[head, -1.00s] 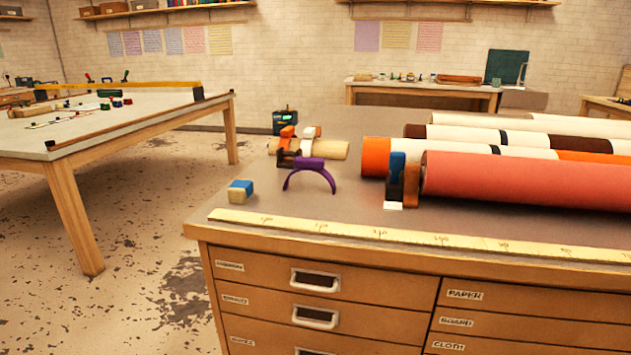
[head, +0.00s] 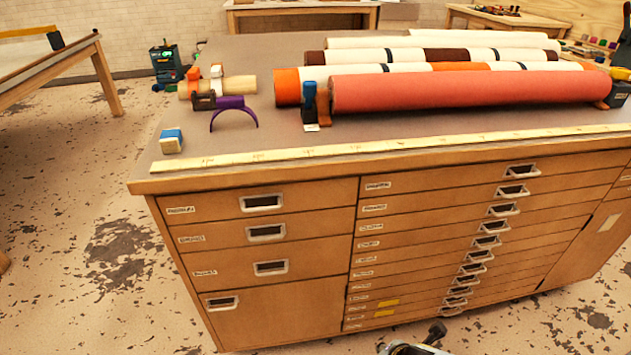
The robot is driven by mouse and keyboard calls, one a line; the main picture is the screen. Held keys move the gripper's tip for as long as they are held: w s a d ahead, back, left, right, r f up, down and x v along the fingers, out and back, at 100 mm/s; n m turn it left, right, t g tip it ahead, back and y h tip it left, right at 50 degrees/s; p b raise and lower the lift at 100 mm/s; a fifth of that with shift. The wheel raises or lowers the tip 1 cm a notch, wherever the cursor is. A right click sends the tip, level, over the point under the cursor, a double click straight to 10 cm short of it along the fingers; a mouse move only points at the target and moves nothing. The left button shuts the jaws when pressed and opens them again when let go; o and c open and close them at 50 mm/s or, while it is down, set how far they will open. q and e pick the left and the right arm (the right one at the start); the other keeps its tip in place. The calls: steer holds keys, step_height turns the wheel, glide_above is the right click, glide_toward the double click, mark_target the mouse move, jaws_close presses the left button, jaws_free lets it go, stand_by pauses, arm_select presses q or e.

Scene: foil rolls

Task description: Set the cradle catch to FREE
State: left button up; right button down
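The large coral-red roll (head: 460,92) lies along the front of the cabinet top. At its left end stands a brown cradle support (head: 324,106) with an upright blue part (head: 309,98), which may be the catch. A small white tag (head: 311,127) sits at its foot; no lettering or FREE mark is readable. At the roll's right end is a dark support (head: 617,95), partly cut by the picture edge. Part of a grey-black gripper, seemingly my right one (head: 418,343), shows at the bottom edge, well below the tabletop; its fingers are mostly cut off. My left gripper is not in view.
Several other rolls (head: 430,56) lie behind the red one. A purple arch (head: 233,112), a short tan roll with orange and white clips (head: 238,86) and a blue-and-cream block (head: 171,141) stand at left. A yellow ruler (head: 240,158) runs along the front edge. Drawer handles project below.

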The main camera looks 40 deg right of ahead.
arm_select(q)
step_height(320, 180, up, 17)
steer(key=p, duration=1.5)
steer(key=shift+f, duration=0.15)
arm_select(e)
steer(key=w+d+r+n+t+h, duration=0.1)
steer(key=w+r+n, duration=0.3)
steer(key=w+r, duration=0.4)
steer(key=w+d+r+n+t+h, duration=0.1)
steer(key=w+r+n+t, duration=0.3)
steer(key=r, duration=1.7)
steer(key=w+d+r+n+t+h, duration=0.1)
steer(key=w+r+n, duration=0.3)
steer(key=w+r, duration=0.9)
step_height(320, 180, up, 2)
steer(key=shift+w+d+t+h, duration=0.3)
steer(key=shift+d+t+h, duration=0.15)
steer(key=shift+t, duration=0.25)
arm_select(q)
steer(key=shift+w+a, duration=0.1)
arm_select(e)
steer(key=shift+a, duration=0.1)
